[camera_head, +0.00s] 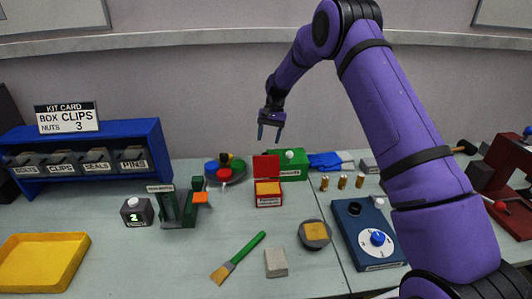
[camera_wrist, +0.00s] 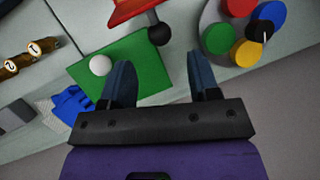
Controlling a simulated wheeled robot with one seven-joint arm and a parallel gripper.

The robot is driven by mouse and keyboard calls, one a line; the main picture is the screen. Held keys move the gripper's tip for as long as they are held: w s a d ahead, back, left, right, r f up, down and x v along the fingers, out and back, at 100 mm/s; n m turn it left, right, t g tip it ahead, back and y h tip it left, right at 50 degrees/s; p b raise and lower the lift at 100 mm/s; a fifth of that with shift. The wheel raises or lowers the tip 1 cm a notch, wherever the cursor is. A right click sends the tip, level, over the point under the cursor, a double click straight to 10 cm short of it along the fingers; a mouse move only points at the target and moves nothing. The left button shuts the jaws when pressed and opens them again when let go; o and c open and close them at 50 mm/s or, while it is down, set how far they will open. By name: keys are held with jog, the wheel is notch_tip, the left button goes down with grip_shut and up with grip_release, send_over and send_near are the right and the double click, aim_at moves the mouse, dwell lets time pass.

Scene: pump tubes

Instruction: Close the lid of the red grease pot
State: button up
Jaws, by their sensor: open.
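The red grease pot (camera_head: 269,201) is a small red box with orange-yellow content showing in its open top. Its red lid (camera_head: 266,166) stands upright at the back edge, open. In the wrist view a red piece of it, likely the lid (camera_wrist: 130,12), shows at the top edge, cut off, with a dark ball (camera_wrist: 160,34) beside it. My gripper (camera_head: 270,136) hangs above and behind the pot, fingers pointing down, apart and empty. In the wrist view its two fingers (camera_wrist: 158,68) are spread, with nothing between them, and the green box beyond.
A closed green box (camera_head: 292,173) with a white knob stands just right of the lid. A round tray of coloured caps (camera_head: 225,172) is close on the left. A grey dish (camera_head: 314,234), a brush (camera_head: 238,258) and a blue dial box (camera_head: 368,234) lie nearer the front.

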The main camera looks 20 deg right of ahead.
aim_at(266, 164)
jog(key=shift+x, duration=2.95)
grip_shut()
